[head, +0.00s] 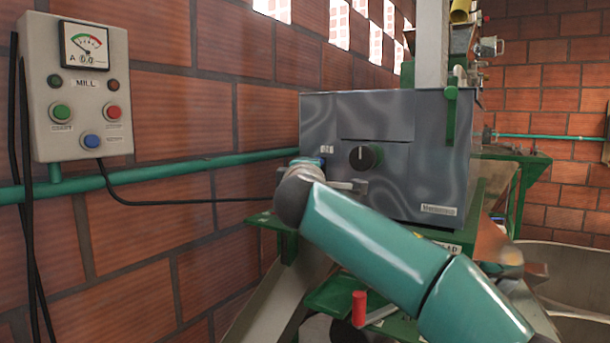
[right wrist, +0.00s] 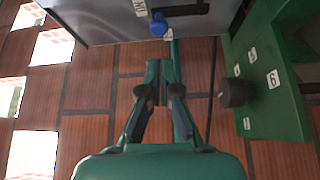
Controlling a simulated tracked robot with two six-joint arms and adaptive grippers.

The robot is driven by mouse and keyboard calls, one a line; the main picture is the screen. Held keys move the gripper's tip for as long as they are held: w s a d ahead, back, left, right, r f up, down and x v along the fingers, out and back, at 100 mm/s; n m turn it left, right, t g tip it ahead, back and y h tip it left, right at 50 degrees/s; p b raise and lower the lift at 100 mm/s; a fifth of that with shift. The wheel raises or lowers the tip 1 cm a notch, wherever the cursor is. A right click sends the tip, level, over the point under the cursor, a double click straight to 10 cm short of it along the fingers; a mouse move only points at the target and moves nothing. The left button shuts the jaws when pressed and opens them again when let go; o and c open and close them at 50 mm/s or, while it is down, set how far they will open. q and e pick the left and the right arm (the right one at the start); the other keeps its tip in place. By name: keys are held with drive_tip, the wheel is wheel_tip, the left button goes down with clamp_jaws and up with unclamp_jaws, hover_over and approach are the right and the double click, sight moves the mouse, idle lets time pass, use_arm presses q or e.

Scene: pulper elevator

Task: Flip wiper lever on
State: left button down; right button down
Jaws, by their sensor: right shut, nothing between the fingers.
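The wiper lever appears to be the blue-knobbed lever (right wrist: 158,25) on the grey metal box. In the right wrist view it sits in a dark slot beside an ON label (right wrist: 140,8). A bit of blue (head: 321,161) shows under a small label in the head view, mostly behind my right wrist. My right gripper (right wrist: 162,68) is shut and empty. Its fingertips point toward the knob and look apart from it; the depth gap is hard to judge. My left gripper is in neither view.
The grey box (head: 415,180) carries a black dial (head: 365,157). A green frame (right wrist: 265,60) with number labels and a dark knob (right wrist: 235,93) stands right of my gripper. A MILL control box (head: 75,85) and a teal pipe (head: 170,169) are on the brick wall.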

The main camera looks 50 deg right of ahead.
drive_tip(key=v, duration=0.5)
drive_tip(key=shift+s+a+f, duration=0.1)
drive_tip(key=shift+a, duration=0.15)
